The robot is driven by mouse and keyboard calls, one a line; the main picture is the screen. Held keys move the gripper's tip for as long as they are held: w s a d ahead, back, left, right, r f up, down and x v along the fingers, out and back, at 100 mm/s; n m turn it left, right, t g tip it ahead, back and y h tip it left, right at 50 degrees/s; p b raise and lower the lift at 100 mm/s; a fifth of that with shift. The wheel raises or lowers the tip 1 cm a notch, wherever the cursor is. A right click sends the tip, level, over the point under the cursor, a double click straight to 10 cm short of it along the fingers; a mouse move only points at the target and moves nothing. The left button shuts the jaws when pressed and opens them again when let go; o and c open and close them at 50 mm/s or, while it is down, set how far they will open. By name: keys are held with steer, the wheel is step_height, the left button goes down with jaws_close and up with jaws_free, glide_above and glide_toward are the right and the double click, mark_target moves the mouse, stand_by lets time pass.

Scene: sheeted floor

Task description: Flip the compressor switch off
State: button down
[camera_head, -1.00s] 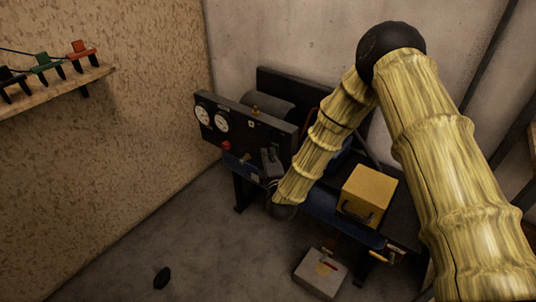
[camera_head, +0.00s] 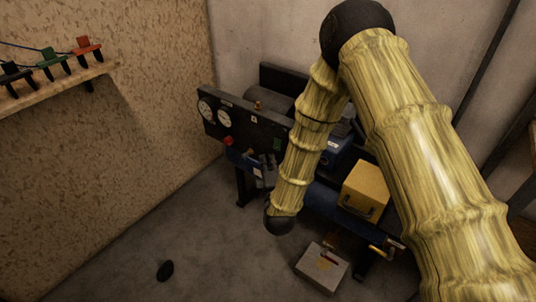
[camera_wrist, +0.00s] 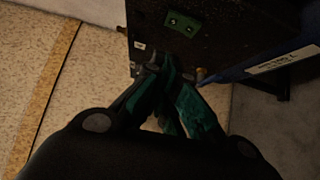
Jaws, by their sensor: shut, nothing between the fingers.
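The compressor's dark control panel (camera_head: 240,122) carries two white round gauges and a red knob (camera_head: 228,141). The panel's lower part also shows in the wrist view (camera_wrist: 225,35), with a small green plate (camera_wrist: 182,24) and a white label. I cannot tell which fitting is the compressor switch. My gripper (camera_head: 261,166) is in front of the panel's lower edge, pointing up toward it. In the wrist view my gripper (camera_wrist: 165,62) has its dark green fingers together and empty, tips by the panel's lower edge; contact is unclear.
The blue tank (camera_wrist: 265,62) lies right of my fingers in the wrist view. A yellow box (camera_head: 364,188) sits on the compressor stand. A shelf (camera_head: 58,85) with clamps is at left.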

steer(key=shift+s+d+r, duration=0.15)
steer(key=shift+s, duration=1.25)
steer(key=shift+s+d+r, duration=0.15)
steer(key=shift+s, duration=1.25)
